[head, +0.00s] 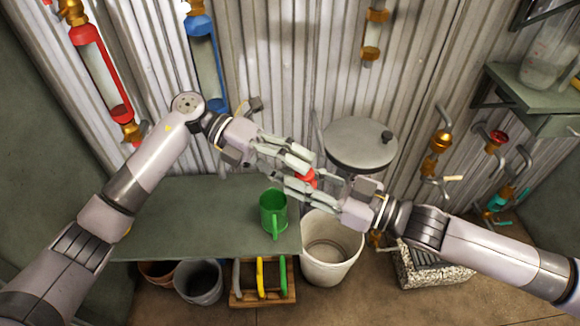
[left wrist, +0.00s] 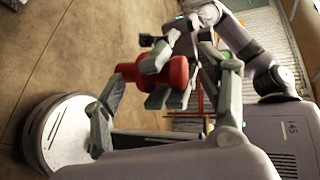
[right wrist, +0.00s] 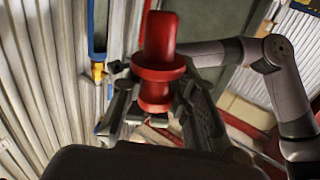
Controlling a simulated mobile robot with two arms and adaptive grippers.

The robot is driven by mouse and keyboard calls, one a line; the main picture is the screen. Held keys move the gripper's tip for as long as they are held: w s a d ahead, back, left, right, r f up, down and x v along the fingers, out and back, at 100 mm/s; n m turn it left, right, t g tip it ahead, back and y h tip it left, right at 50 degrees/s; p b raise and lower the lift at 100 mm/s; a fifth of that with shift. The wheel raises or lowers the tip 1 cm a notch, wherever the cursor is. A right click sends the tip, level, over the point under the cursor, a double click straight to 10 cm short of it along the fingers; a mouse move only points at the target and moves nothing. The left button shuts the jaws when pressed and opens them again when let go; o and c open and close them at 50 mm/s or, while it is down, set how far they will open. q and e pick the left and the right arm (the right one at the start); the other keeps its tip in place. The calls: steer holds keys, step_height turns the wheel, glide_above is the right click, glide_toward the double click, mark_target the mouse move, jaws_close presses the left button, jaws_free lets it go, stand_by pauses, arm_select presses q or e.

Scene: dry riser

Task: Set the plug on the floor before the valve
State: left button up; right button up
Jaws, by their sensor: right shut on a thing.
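A red plug (head: 306,178) is held in the air between my two grippers, above the front right of the green bench. My right gripper (head: 312,186) is shut on it; the plug's flange and rounded end (right wrist: 160,62) stand up from the jaws in the right wrist view. My left gripper (head: 300,160) is close to the plug, with its fingers spread on either side of it (left wrist: 170,72) in the left wrist view; contact is unclear. Valves at the right wall include a brass one (head: 440,141), one with a red wheel (head: 496,138) and a teal one (head: 502,198).
On the floor are a white bucket (head: 333,262), a wooden crate with coloured handles (head: 262,297), pots (head: 198,280) and a speckled grated box (head: 430,268). A round grey lid (head: 360,142) stands behind my right gripper. Brown floor shows at front right.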

arm_select(q)
steer(key=c, duration=1.1)
steer(key=shift+c, duration=0.2)
arm_select(e)
steer(key=o, duration=1.2)
